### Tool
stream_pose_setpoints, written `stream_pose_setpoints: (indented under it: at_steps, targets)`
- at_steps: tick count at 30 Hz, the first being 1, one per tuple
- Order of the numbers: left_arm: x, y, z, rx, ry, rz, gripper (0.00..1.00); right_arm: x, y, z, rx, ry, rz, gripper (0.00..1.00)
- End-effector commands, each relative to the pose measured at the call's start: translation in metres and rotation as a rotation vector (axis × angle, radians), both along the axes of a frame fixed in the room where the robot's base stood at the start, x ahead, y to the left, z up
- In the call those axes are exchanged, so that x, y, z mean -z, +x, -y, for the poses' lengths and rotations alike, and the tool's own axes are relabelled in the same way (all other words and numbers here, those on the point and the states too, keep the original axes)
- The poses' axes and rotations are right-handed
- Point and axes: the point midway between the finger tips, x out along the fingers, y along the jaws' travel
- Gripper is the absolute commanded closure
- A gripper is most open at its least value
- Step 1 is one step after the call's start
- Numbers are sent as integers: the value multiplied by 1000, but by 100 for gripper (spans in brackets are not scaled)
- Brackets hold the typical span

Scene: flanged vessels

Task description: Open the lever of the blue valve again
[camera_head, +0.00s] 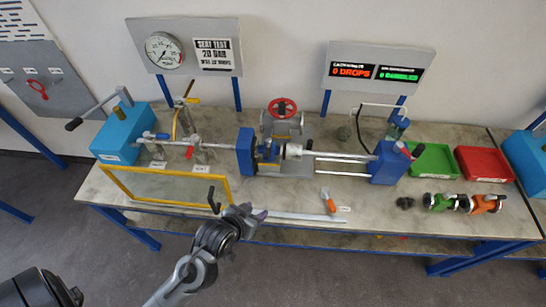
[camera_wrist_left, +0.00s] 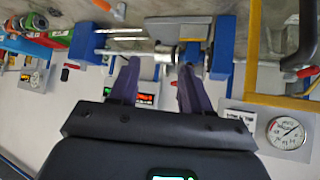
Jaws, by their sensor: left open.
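The blue valve (camera_head: 267,151) sits in the clamping rig, beside the inner face of the left blue end plate (camera_head: 246,152). It is small and its lever's position cannot be told. In the left wrist view the blue valve (camera_wrist_left: 193,52) shows partly behind one finger. My left gripper (camera_head: 259,213) is in front of the bench's front edge, below and apart from the valve in the head view. Its two fingers (camera_wrist_left: 158,68) stand apart in the left wrist view with nothing held between them. My right gripper is not in view.
A yellow frame (camera_head: 165,203) stands at the bench's front left. An orange-handled tool (camera_head: 328,203) lies at the front. A green valve (camera_head: 437,202) and an orange valve (camera_head: 484,204) lie at right, before a green tray (camera_head: 435,176) and red tray (camera_head: 484,180). The rig's rods span the middle.

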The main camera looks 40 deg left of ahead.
Motion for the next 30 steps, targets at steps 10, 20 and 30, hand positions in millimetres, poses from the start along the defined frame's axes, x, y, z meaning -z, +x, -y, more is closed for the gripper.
stream_pose_setpoints:
  at_steps: [10, 20, 30]
  targets:
    - [71, 90, -57, -264, 30, 382, 52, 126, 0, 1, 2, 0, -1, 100]
    - [104, 148, -93, -449, 54, 658, 52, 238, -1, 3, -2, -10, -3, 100]
    - [106, 174, -100, -505, 39, 773, 52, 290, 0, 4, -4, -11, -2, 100]
